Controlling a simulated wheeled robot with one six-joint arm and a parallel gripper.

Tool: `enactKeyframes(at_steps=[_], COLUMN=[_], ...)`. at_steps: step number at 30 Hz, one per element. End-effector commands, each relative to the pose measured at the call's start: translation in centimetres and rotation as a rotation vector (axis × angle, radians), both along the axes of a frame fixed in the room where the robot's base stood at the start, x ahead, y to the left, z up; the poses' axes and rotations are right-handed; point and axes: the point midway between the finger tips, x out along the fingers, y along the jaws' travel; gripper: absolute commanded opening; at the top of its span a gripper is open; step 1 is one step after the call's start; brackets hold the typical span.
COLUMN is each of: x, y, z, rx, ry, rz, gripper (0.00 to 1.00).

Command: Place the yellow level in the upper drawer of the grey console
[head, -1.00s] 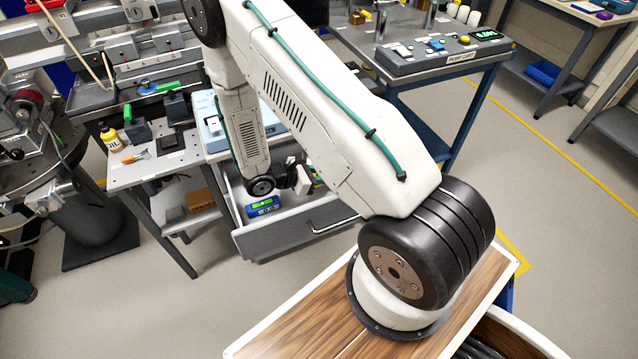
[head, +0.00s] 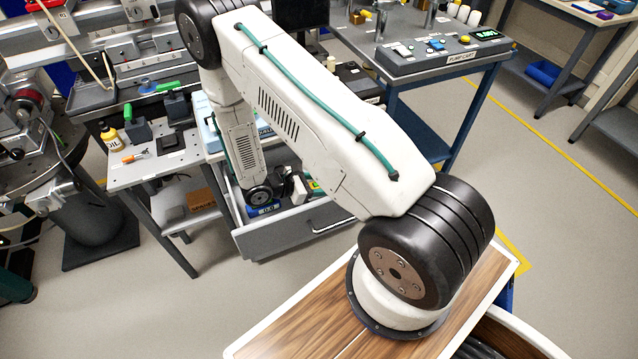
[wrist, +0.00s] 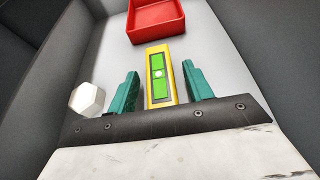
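The yellow level (wrist: 163,88), with a green face, lies in the wrist view between the fingers of my gripper (wrist: 161,70). My gripper is open: its two teal fingers stand on either side of the level with a gap on both sides. The level lies over the pale floor (wrist: 215,50) of a dark-walled drawer; I cannot tell whether it touches the floor. In the head view the drawer (head: 285,238) of the grey console stands pulled out, and my wrist reaches down into it. My arm hides much of the drawer's inside.
A red open box (wrist: 158,33) sits in the drawer beyond the level, and a white hexagonal piece (wrist: 87,99) lies left of my gripper. A blue item (head: 263,211) shows in the drawer, partly behind my wrist. A small bench (head: 150,170) stands left of the console.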

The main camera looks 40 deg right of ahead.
Motion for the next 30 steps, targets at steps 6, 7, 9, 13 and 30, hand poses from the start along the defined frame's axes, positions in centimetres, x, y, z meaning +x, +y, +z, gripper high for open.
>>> enactKeyframes(at_steps=[6, 7, 9, 13, 30], x=[0.0, 0.1, 0.4, 1.0, 3.2], y=[0.0, 0.2, 0.9, 3.2, 10.7], z=[0.3, 0.4, 0.7, 1.6, 5.5], rx=[0.000, 0.000, 0.000, 0.000, 0.005], ry=[0.000, -0.001, -0.001, -0.003, -0.014], rz=[0.000, 0.002, 0.002, 0.005, -0.011], gripper=[0.51, 0.51, 0.51, 0.51, 0.51])
